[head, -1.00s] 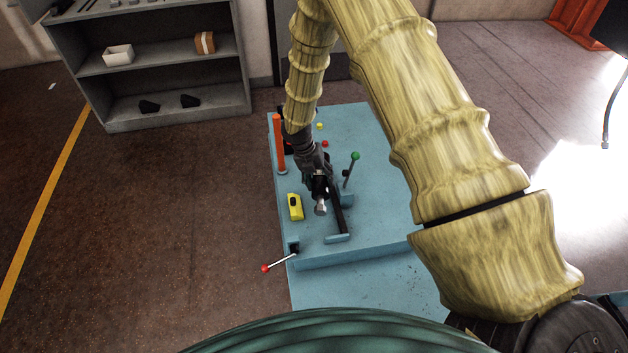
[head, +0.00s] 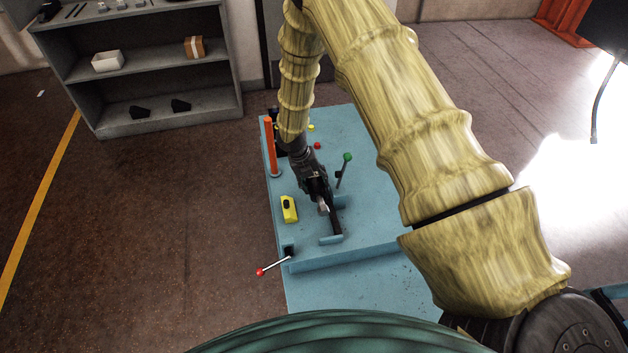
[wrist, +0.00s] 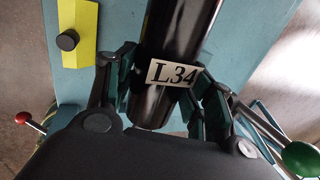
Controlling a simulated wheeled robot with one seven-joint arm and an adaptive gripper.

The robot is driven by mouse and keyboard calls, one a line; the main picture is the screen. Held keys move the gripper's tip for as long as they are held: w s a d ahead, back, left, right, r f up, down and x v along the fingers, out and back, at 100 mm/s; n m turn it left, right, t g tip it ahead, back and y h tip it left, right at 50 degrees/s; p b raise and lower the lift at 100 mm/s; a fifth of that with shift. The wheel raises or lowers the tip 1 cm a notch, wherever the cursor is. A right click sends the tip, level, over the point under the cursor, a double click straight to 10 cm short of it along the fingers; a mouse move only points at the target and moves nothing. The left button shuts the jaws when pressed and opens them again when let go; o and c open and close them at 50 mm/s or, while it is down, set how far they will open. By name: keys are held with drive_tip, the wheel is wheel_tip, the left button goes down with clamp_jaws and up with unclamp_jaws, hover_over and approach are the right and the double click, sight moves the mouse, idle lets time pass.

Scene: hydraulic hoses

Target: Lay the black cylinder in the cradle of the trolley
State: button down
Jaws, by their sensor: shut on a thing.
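My gripper (head: 320,199) is shut on the black cylinder, over the light blue trolley top. In the wrist view the black cylinder (wrist: 181,35) lies between both fingers (wrist: 165,88), with a white "L34" label (wrist: 174,74) at the grip. In the head view the cylinder is mostly hidden by my gripper; a bright metal end (head: 323,208) shows. The cradle's light blue supports (head: 331,240) are beside and just in front of my gripper, with a dark bar (head: 337,222) between them. I cannot tell whether the cylinder touches the cradle.
The trolley (head: 375,225) carries a yellow block with a black button (head: 289,209), an orange post (head: 270,148), a green-knobbed lever (head: 347,157) close right of my gripper, and a red-knobbed lever (head: 260,272) at the front left corner. A grey shelf (head: 165,119) stands behind left.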

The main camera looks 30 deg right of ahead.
drive_tip(key=shift+f+b, duration=1.6)
drive_tip(key=shift+f, duration=3.05)
drive_tip(key=c, duration=0.5)
unclamp_jaws()
drive_tip(key=shift+s+f, duration=0.1)
drive_tip(key=shift+f, duration=0.05)
drive_tip(key=v, duration=1.2)
drive_tip(key=shift+a, duration=0.1)
